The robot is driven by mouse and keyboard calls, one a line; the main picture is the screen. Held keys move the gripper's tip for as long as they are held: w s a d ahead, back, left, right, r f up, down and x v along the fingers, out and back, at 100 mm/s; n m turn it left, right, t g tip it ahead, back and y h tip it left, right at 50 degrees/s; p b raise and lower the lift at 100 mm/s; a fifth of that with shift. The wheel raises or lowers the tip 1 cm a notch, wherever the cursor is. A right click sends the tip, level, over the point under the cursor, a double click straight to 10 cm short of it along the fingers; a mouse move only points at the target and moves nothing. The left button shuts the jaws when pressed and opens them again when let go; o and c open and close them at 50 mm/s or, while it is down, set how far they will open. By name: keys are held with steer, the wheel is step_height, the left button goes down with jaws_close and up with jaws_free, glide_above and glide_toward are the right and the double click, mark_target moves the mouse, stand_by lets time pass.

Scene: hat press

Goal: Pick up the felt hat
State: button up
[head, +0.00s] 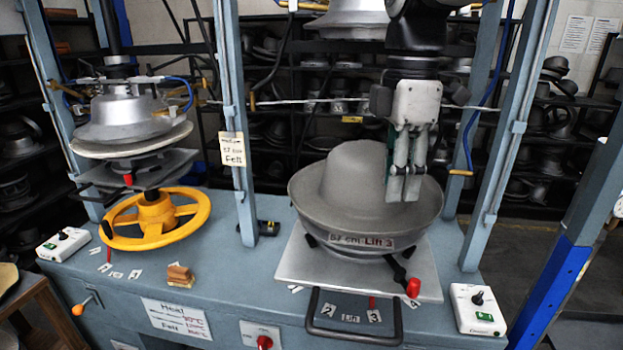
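The grey felt hat (340,181) sits brim down on the lower mould of the right press, its rounded crown facing up. My gripper (404,190) points down at the right side of the crown, and its fingers cover part of the hat. The fingers look close together in this view. I cannot tell whether they are open or shut, or whether they touch the felt. The part of the hat behind the fingers is hidden.
Blue press posts (237,130) stand either side of the hat, with an upper mould (345,22) above. A handle (352,330) and red-tipped lever (413,288) are in front. A second press with a yellow wheel (155,219) stands left; hat shelves line the back.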

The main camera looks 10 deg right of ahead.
mark_target(389, 229)
step_height(389, 229, down, 8)
steer(key=shift+s+f+p, duration=0.1)
steer(key=shift+p, duration=0.55)
steer(key=shift+c, duration=0.6)
jaws_close()
